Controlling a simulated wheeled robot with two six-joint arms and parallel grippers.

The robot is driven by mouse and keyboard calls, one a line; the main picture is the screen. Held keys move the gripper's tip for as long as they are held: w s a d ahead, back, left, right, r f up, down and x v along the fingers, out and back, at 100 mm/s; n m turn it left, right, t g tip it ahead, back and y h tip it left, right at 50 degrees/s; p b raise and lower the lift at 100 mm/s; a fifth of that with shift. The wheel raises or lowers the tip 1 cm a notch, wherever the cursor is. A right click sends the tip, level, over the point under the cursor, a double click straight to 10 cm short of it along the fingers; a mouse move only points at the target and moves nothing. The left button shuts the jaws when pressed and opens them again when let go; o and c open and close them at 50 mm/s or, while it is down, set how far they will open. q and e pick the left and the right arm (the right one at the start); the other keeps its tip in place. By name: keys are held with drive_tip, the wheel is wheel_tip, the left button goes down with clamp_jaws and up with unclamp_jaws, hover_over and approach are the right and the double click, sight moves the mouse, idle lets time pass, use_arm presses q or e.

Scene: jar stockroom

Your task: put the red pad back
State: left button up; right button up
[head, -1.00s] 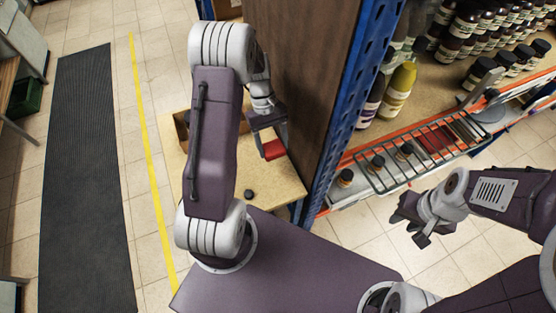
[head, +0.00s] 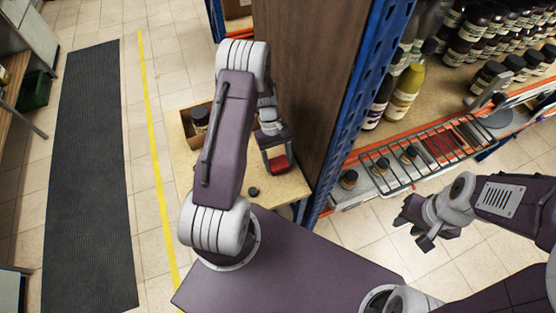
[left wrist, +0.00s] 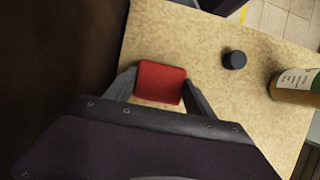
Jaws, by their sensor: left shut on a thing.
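The red pad (head: 281,165) is held between the fingers of my left gripper (head: 277,157), over the small wooden table (head: 292,190). In the left wrist view the red pad (left wrist: 160,82) sits flat between the two fingertips (left wrist: 160,90), with the tabletop below it. I cannot tell how far it is above the table. My right gripper (head: 414,228) is empty in front of the shelf, and its fingers look apart.
A small black lid (head: 253,191) lies on the table, also seen in the left wrist view (left wrist: 234,60) near a bottle (left wrist: 297,85). A cardboard box (head: 187,128) holds a dark jar. A brown panel (head: 300,90) and blue post (head: 350,110) stand right. A wire rack (head: 405,172) fronts the shelf.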

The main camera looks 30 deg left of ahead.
use_arm(q)
drive_tip(key=o, duration=1.3)
drive_tip(key=shift+f, duration=0.1)
drive_tip(key=v, duration=1.2)
wheel_tip(320, 180, up, 3)
drive_tip(key=m+t+y, duration=0.2)
drive_tip(key=m, duration=0.3)
hover_over(280, 167)
drive_tip(key=s+d+m, duration=0.1)
drive_tip(key=s, duration=0.1)
drive_tip(key=s+d+m+t, duration=0.1)
drive_tip(key=s+m, duration=0.1)
drive_tip(key=s, duration=0.1)
drive_tip(key=s+d+m+t+y, duration=0.1)
drive_tip(key=s, duration=0.1)
drive_tip(key=shift+s+d+r+m, duration=0.2)
drive_tip(key=shift+d+r+m, duration=0.1)
drive_tip(key=shift+m, duration=0.1)
